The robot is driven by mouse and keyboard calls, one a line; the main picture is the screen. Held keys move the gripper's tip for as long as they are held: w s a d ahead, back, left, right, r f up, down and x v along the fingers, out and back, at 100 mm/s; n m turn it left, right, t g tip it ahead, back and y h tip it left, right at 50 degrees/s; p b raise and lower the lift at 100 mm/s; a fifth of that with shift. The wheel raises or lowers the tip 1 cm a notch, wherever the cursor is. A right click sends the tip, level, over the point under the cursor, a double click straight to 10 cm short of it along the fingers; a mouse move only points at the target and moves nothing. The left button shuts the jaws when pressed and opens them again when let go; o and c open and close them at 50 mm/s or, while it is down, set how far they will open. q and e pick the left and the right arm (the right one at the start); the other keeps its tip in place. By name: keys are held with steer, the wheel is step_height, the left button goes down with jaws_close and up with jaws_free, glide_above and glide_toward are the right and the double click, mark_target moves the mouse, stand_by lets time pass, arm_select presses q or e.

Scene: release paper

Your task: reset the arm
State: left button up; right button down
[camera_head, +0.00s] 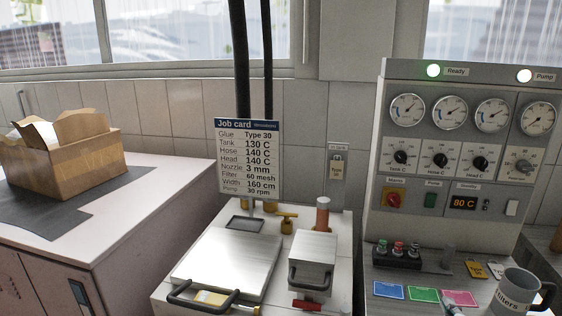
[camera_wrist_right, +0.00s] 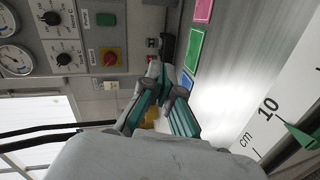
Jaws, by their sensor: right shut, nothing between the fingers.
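My right gripper (camera_wrist_right: 168,80) shows in the right wrist view with its teal-padded fingers shut and nothing between them. In the head view only a small piece of the right gripper (camera_head: 453,308) shows at the bottom edge, in front of the control panel's shelf. My left gripper is not in view.
The grey control panel (camera_head: 412,185) with gauges and knobs stands at right. A mug (camera_head: 513,292) sits at the shelf's right end. A metal-lidded machine (camera_head: 228,262) and job card (camera_head: 248,160) are in the middle. A box (camera_head: 62,155) stands on the left counter.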

steer(key=s+a+f+m+g+y, duration=0.1)
steer(key=s+a+f+m+g, duration=0.2)
steer(key=s+a+f, duration=0.4)
steer(key=s+a+f+m+g, duration=0.3)
steer(key=s+f+m, duration=0.1)
steer(key=s, duration=0.5)
steer(key=s+a+f+m+g+y, duration=0.1)
steer(key=s+a+m+g+y, duration=0.2)
steer(key=s, duration=0.5)
steer(key=s+a+f+m+g, duration=0.1)
steer(key=s+a+g, duration=0.1)
steer(key=s+a, duration=0.4)
step_height(320, 180, down, 26)
steer(key=s+d+g, duration=0.1)
steer(key=s+g, duration=0.1)
steer(key=s+d+f, duration=0.3)
steer(key=s+f, duration=1.3)
steer(key=s, duration=0.1)
steer(key=shift+f+n+g, duration=0.3)
steer(key=shift+f+g, duration=0.1)
